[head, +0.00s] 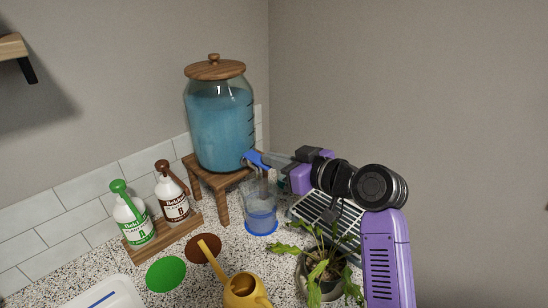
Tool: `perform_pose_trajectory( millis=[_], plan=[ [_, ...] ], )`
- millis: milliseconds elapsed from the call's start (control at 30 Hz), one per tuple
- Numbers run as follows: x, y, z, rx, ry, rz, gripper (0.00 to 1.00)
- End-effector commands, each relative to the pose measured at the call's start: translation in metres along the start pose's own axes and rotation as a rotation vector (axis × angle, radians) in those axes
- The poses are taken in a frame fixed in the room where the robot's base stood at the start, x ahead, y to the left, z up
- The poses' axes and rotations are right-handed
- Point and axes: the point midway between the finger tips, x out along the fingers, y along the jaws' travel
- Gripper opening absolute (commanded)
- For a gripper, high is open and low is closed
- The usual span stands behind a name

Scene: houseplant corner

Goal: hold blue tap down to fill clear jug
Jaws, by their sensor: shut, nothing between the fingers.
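A glass dispenser (220,120) filled with blue liquid and topped by a wooden lid stands on a small wooden stand. Its blue tap (253,158) sticks out at the lower right. The clear jug (260,207) stands upright on the counter below the tap, on a blue round base or mat. Bluish liquid shows in its lower part; the tap's outlet and any stream are hard to make out. My gripper (270,159) reaches in from the right, fingers shut and empty, its tips at the tap's blue lever. I cannot tell whether they press on it.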

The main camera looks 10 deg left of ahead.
Motion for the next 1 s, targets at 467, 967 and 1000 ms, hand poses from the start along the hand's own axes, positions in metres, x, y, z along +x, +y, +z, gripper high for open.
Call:
perform_pose_trajectory(
  millis=[467, 967, 1000],
  plan=[
    [0.002, 0.001, 0.018, -0.002, 0.116, 0.001, 0.00],
    [0.004, 0.000, 0.030, -0.003, 0.272, 0.000, 0.00],
    [0.004, 0.000, 0.031, -0.002, 0.283, -0.001, 0.00]
  ],
)
